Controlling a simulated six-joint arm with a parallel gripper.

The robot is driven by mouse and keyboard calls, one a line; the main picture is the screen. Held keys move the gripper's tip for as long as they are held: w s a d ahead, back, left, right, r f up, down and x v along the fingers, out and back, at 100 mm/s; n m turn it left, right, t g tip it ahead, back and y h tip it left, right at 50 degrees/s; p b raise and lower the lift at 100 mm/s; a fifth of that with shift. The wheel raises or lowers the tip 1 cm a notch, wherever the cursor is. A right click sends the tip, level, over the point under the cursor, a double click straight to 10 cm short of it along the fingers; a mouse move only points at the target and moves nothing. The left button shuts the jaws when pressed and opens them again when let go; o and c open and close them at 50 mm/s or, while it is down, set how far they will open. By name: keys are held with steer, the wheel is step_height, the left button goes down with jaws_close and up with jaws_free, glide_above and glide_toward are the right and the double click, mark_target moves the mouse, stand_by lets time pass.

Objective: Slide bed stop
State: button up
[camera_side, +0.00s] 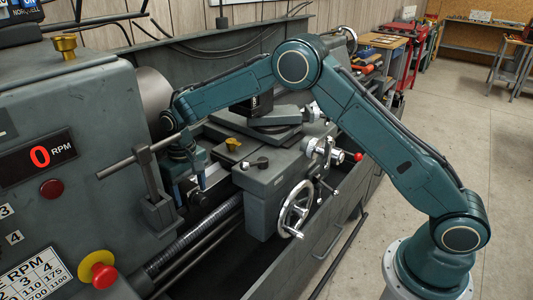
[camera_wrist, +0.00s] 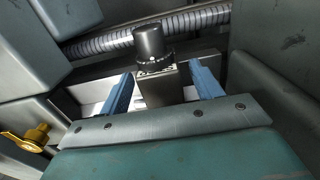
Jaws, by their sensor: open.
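The bed stop (camera_wrist: 156,78), a small grey block with a dark cylindrical knob and a marked collar, stands on the lathe bed in the wrist view. My gripper (camera_wrist: 163,84) has its two blue fingers apart, one on each side of the block. Gaps show between the block and both fingers, so it is not clamped. In the side view my gripper (camera_side: 190,190) is low at the bed between the headstock and the carriage. The stop is largely hidden there, and I cannot tell its outline.
The carriage (camera_side: 270,180) with its handwheel (camera_side: 296,209) stands right of my gripper. A grey post (camera_side: 153,190) holding a rod stands close on the left, beside the headstock (camera_side: 70,150). The leadscrew (camera_side: 195,241) runs in front. A yellow knob (camera_wrist: 30,135) shows lower left in the wrist view.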

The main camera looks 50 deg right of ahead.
steer(key=c, duration=1.4)
steer(key=d, duration=0.7)
steer(key=shift+d, duration=0.25)
steer(key=o, duration=1.2)
steer(key=shift+d, duration=0.1)
steer(key=shift+o, duration=1)
steer(key=shift+a+r, duration=0.1)
steer(key=shift+a, duration=0.1)
step_height(320, 180, up, 14)
